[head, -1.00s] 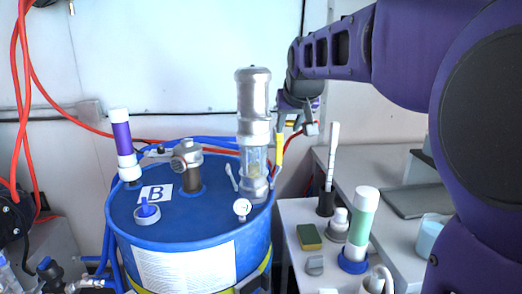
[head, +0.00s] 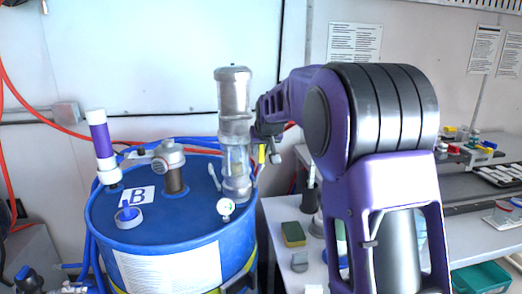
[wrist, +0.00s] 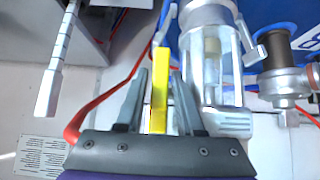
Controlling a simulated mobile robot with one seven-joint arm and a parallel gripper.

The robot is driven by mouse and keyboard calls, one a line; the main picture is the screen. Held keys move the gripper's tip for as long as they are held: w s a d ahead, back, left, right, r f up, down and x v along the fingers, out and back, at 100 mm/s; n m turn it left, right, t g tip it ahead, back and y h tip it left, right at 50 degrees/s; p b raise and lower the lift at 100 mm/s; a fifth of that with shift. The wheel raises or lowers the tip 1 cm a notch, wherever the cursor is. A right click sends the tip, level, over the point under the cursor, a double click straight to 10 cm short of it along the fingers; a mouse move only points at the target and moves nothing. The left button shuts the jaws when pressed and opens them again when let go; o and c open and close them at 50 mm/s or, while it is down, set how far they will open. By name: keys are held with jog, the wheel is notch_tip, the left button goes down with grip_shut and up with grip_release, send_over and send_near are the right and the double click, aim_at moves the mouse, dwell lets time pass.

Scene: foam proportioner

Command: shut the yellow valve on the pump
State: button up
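The pump (head: 233,120) is a silver cylinder with a clear lower section, standing upright on the blue drum (head: 165,240). The yellow valve handle (head: 262,154) shows as a short strip at the pump's right side, partly hidden by my gripper (head: 270,146). In the wrist view the yellow handle (wrist: 160,95) runs lengthwise between the two grey fingers of my gripper (wrist: 161,73), beside the pump (wrist: 211,60). The fingers are apart, with a narrow gap on either side of the handle. Whether either one touches it is hard to tell.
A pressure gauge (head: 225,206) and a metal fitting (head: 170,165) are on the drum lid. A red hose (wrist: 75,128) passes behind my gripper. A white table (head: 285,215) stands to the right with a sponge (head: 293,234) and other items.

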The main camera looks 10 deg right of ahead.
grip_shut()
dwell(1.5)
